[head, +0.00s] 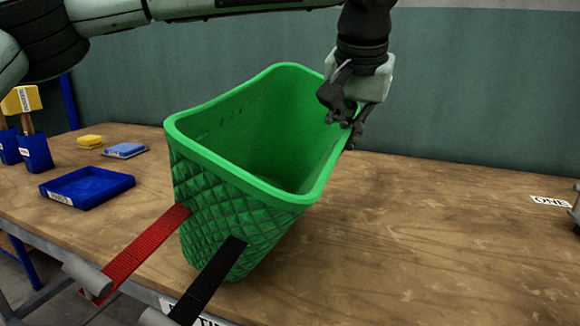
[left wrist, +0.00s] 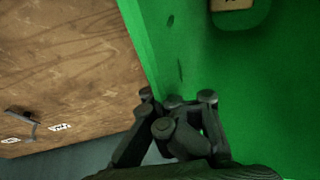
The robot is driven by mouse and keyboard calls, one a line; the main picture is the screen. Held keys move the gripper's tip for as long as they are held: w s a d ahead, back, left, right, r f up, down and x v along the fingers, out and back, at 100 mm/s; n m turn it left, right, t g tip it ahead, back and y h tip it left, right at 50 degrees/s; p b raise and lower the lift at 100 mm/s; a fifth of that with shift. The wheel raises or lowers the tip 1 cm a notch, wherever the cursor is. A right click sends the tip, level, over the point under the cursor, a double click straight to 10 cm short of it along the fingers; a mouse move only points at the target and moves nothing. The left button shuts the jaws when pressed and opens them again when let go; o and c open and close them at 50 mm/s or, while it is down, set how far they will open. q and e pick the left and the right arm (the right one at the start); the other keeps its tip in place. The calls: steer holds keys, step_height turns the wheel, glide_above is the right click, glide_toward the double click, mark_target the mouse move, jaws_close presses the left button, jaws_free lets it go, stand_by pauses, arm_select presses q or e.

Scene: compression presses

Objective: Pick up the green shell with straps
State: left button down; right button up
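The green shell (head: 215,210) is a deep, open-topped green bin with a quilted outer wall. It leans at the front of the wooden table; I cannot tell whether its base touches the table. A red strap (head: 150,250) and a black strap (head: 208,280) run from its near side toward the table's front edge. My left gripper (head: 350,125) is at its right rim, pointing down. In the left wrist view, the gripper (left wrist: 180,110) has its fingers on both sides of the green wall (left wrist: 150,50), closed on it. My right gripper is not seen.
A blue tray (head: 85,190) lies left of the shell, with yellow (head: 90,141) and blue (head: 124,150) blocks behind it. Blue bins (head: 35,152) stand far left. The wooden table (head: 430,240) is clear to the right, up to a "ONE" label (head: 550,201).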

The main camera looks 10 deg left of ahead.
arm_select(q)
steer(key=shift+r, duration=0.2)
step_height(320, 180, up, 4)
steer(key=shift+f, duration=0.1)
steer(key=a+r, duration=0.2)
steer(key=a, duration=0.2)
steer(key=s+a+r, duration=0.1)
steer(key=a+r, duration=0.1)
steer(key=a, duration=0.1)
steer(key=a+r, duration=0.2)
steer(key=a, duration=0.2)
steer(key=shift+s+a+r, duration=0.15)
steer(key=shift+a+r, duration=0.15)
steer(key=shift+r, duration=0.1)
steer(key=c, duration=2.2)
jaws_free()
steer(key=o, duration=1.7)
steer(key=shift+o, duration=0.2)
